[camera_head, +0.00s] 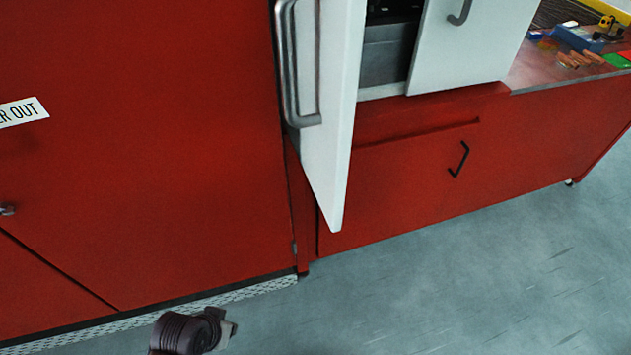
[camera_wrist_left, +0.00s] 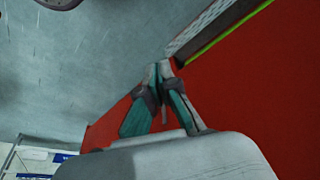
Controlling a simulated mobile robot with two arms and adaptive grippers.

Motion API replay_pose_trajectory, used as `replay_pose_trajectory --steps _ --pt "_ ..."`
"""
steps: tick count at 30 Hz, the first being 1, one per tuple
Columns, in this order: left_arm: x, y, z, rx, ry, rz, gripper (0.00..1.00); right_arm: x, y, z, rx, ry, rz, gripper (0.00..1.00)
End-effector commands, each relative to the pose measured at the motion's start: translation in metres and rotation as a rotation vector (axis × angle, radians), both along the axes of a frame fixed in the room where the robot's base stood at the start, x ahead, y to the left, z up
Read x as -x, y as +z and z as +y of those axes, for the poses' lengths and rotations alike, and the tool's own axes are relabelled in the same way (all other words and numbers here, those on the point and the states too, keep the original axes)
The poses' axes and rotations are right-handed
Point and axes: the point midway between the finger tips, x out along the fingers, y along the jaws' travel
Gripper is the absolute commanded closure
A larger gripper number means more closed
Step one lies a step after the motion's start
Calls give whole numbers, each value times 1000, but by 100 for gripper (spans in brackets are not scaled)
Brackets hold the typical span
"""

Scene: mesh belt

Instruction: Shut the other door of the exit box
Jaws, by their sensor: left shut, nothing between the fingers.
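The exit box has two white doors. The left door (camera_head: 335,110) stands swung open toward me, seen nearly edge-on, with a long grey handle (camera_head: 290,70) on its left face. The right door (camera_head: 470,55) lies across the front of the box and looks shut, with a grey handle (camera_head: 460,12) at its top. Between them the opening (camera_head: 388,55) shows a grey, dark interior. My left gripper (camera_wrist_left: 160,68) shows in the left wrist view, fingertips together and empty, in front of a red panel and the floor. My right gripper is not in view.
A large red cabinet (camera_head: 140,150) fills the left. Small colored items (camera_head: 580,45) lie on a surface at the upper right. The grey floor (camera_head: 470,280) in front is clear.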

Motion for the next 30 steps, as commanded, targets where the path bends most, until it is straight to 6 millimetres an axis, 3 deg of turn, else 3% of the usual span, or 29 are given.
replay_pose_trajectory --steps 3,13,17,21,25,30 --pt "-18 61 -15 101 -150 -113 100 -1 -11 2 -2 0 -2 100" --pt "-49 189 -68 440 -636 -475 100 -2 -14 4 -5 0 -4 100" --pt "-61 251 -76 597 -772 -663 100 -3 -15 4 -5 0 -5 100" --pt "-72 313 -72 729 -828 -839 100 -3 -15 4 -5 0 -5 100" --pt "-80 350 -64 803 -829 -938 100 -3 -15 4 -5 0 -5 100" --pt "-85 368 -63 837 -823 -984 100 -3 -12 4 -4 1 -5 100"
